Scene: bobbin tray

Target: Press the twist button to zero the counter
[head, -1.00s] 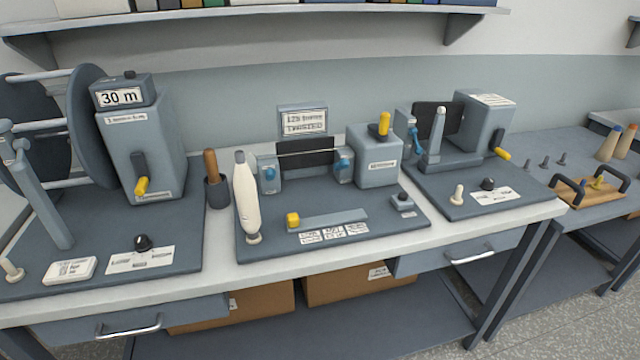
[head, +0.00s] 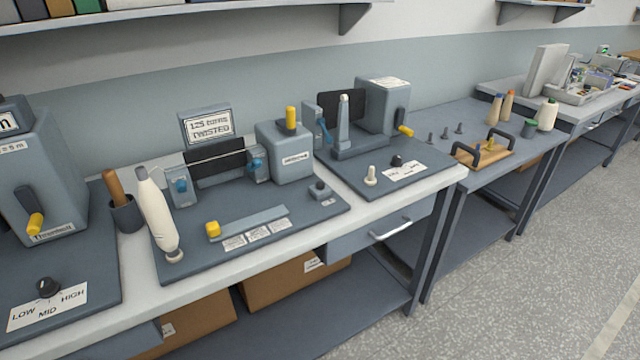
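The twist tester stands mid-left on the bench, on a dark base plate (head: 190,262). Its counter display (head: 207,126) stands at the back and appears to read "125 turns TWISTED". A grey housing (head: 284,160) with a yellow-topped lever (head: 291,117) is at the plate's right. A yellow slider (head: 213,229) is at the front. Neither of my grippers shows.
A white bobbin (head: 158,212) leans at the plate's left, beside a cup with a wooden-handled tool (head: 126,213). A machine with a LOW-MID-HIGH dial (head: 48,287) is at left. Another tester (head: 382,110) stands to the right. Floor (head: 500,270) at right is clear.

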